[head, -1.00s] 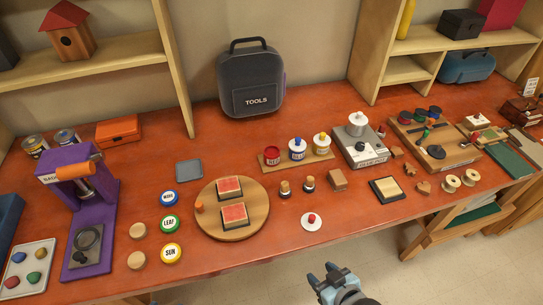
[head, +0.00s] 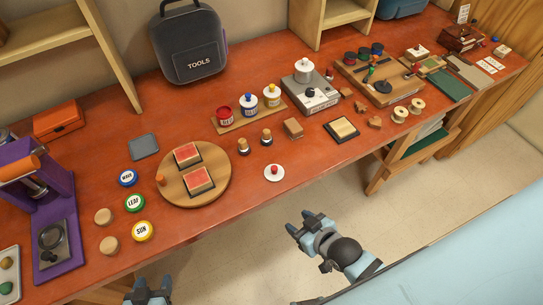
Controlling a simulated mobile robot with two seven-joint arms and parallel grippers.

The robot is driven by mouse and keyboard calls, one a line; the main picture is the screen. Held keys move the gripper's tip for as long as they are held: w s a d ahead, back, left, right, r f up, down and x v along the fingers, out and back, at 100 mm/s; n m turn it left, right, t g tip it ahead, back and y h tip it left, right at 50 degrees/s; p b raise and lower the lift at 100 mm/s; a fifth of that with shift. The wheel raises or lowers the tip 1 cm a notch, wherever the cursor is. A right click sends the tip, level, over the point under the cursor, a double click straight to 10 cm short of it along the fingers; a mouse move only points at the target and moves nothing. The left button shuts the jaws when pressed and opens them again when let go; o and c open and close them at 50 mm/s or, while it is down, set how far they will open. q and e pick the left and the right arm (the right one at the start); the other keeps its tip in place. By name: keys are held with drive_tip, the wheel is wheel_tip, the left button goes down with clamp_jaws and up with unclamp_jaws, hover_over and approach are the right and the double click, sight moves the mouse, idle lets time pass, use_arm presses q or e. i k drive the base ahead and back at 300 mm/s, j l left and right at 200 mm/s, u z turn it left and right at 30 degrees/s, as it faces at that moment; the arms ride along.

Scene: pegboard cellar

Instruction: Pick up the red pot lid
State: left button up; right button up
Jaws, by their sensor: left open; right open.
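The red pot lid (head: 274,173), a small white disc with a red knob, lies flat on the orange-red bench near its front edge. The red pot (head: 225,118) stands without a lid on a wooden strip, beside the blue pot (head: 250,105) and the yellow pot (head: 272,96), which have knobbed lids on. My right gripper (head: 301,222) is open and empty, below and right of the lid in the picture, over the floor beyond the bench edge. My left gripper (head: 149,287) is open at the bottom edge of the head view, apart from the lid.
A round wooden board (head: 222,189) with two red stamp pads lies left of the lid. Two small stampers (head: 266,138) and a wooden block (head: 293,128) stand behind it. A framed pad (head: 342,129) lies to the right. The bench around the lid is clear.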

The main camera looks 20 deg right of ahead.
sight(273, 172)
drive_tip(key=k+j+z, duration=0.1)
drive_tip(key=z, duration=0.3)
drive_tip(key=k+j+z, duration=0.15)
drive_tip(key=z, duration=0.3)
